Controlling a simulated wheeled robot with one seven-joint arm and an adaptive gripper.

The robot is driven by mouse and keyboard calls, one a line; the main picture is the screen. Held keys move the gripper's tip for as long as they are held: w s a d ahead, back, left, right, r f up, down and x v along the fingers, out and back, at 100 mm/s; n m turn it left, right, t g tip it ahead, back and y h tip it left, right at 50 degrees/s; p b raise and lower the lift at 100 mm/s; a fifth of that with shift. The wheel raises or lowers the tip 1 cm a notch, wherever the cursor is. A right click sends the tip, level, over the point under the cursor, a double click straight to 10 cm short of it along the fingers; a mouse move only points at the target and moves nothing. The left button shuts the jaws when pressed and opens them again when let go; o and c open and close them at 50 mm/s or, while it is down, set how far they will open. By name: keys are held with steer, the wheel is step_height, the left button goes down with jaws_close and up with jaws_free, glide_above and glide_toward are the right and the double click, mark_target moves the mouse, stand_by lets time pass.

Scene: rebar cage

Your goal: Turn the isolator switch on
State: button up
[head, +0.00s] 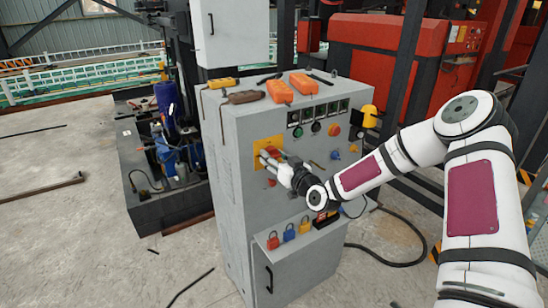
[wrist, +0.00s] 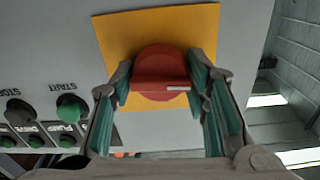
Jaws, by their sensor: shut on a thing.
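The isolator switch is a red round knob (wrist: 158,62) with a raised grip bar and a short white mark at the bar's right end in the wrist view. It sits on a yellow plate (wrist: 115,35), which shows in the head view (head: 263,143) on the front of the grey cabinet. My gripper (wrist: 160,84) is shut on the knob, one finger on each side. In the head view my gripper (head: 270,160) reaches the plate from the right and covers most of the knob.
The grey cabinet (head: 236,220) carries buttons and lamps right of the plate, including a green START button (wrist: 71,107). Orange and yellow handheld units (head: 279,91) lie on the cabinet top. A black cable (head: 400,262) lies on the floor.

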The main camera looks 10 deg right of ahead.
steer(key=m, duration=0.4)
steer(key=shift+p, duration=0.3)
steer(key=m, duration=0.4)
steer(key=shift+m, duration=0.4)
steer(key=m, duration=0.4)
steer(key=shift+m, duration=1.9)
steer(key=o, duration=1.2)
steer(key=shift+s, duration=0.1)
steer(key=v, duration=1.1)
steer(key=shift+s+d, duration=0.15)
steer(key=shift+s, duration=0.2)
